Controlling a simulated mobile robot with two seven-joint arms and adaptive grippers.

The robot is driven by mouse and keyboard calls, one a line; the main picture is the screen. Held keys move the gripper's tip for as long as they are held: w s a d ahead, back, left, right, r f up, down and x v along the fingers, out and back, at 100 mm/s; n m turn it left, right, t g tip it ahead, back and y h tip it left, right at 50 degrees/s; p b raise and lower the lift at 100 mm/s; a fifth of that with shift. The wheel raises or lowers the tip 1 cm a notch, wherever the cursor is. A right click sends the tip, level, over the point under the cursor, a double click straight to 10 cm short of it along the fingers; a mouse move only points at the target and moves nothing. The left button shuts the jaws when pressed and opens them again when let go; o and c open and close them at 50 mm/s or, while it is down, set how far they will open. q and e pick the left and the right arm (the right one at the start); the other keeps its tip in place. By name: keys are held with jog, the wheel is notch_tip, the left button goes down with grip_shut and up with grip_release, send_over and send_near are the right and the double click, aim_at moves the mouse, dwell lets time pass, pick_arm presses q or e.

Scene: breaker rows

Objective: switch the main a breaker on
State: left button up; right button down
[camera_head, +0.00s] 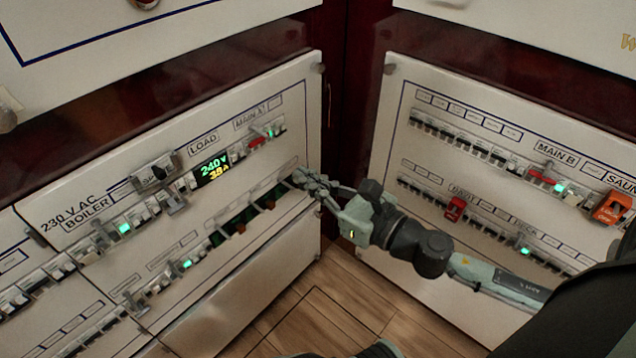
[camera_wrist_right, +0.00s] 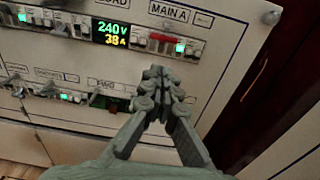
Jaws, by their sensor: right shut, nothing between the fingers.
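The main A breaker (camera_head: 257,142) is a red switch near the right end of the upper row on the left-hand panel. The MAIN A label (camera_head: 258,113) is above it, and a green light is beside it. The red breaker (camera_wrist_right: 162,37) also shows in the right wrist view, above my fingertips; its lever position is too small to tell. My right gripper (camera_head: 303,178) is shut and empty, below and to the right of the breaker, in front of the lower row. In the right wrist view its fingertips (camera_wrist_right: 160,78) are together, apart from the breaker. My left gripper is not in view.
A lit 240 V display (camera_head: 212,168) and a protruding rotary switch (camera_head: 157,173) are left of the breaker. The right-hand panel holds the MAIN B breaker (camera_head: 541,179), a red tag (camera_head: 455,209) and an orange tag (camera_head: 612,208). Wooden floor lies below.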

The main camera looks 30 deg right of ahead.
jog(key=shift+v, duration=1.2)
jog(key=d+f+m+g+h+p, duration=0.15)
jog(key=d+f+m+h, duration=0.45)
jog(key=m, duration=0.6)
jog(key=d+f+m+g+h+b, duration=0.1)
jog(key=d+f+m+g+h, duration=0.35)
jog(key=m, duration=0.85)
pick_arm(q)
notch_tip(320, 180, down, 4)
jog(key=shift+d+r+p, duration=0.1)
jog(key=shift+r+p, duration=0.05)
jog(key=shift+p, duration=0.35)
pick_arm(e)
jog(key=s+a+f+m+g+y, duration=0.1)
jog(key=s+a+f+m+g, duration=0.1)
jog(key=s+f+m, duration=0.4)
jog(key=s+a+f+m+g+y, duration=0.2)
jog(key=s+f+m+g, duration=0.3)
jog(key=f, duration=0.6)
jog(key=shift+s+a+m, duration=0.4)
jog(key=shift+s+m, duration=0.35)
jog(key=shift+m, duration=0.45)
jog(key=shift+f, duration=0.15)
